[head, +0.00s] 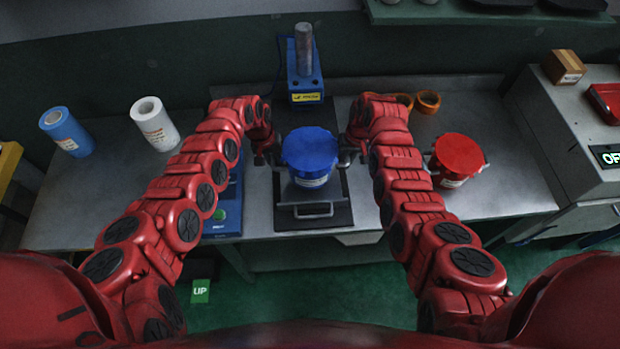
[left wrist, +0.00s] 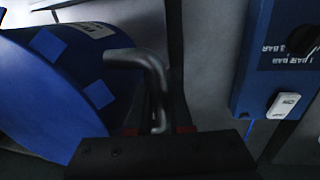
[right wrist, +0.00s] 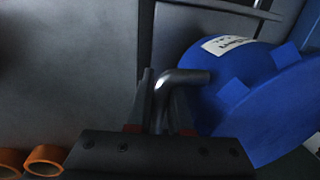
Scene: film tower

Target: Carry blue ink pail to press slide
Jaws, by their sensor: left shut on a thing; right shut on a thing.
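The blue ink pail (head: 310,150) has a blue lid and a white label on its side. In the head view it is upright over the dark press slide (head: 289,216), which has a metal handle at its front; I cannot tell whether the pail touches the slide. My left gripper (head: 268,152) is shut on the pail's left side handle, a bent metal bar (left wrist: 150,75). My right gripper (head: 350,148) is shut on the right side handle, which shows in the right wrist view (right wrist: 180,80). The pail's underside is hidden.
A blue press with a metal post (head: 304,50) stands behind the pail. A red pail (head: 457,160) and orange rings (head: 428,102) are on the right. A white roll (head: 154,124) and a blue roll (head: 67,132) are on the left. A blue control box (left wrist: 285,60) is left of the slide.

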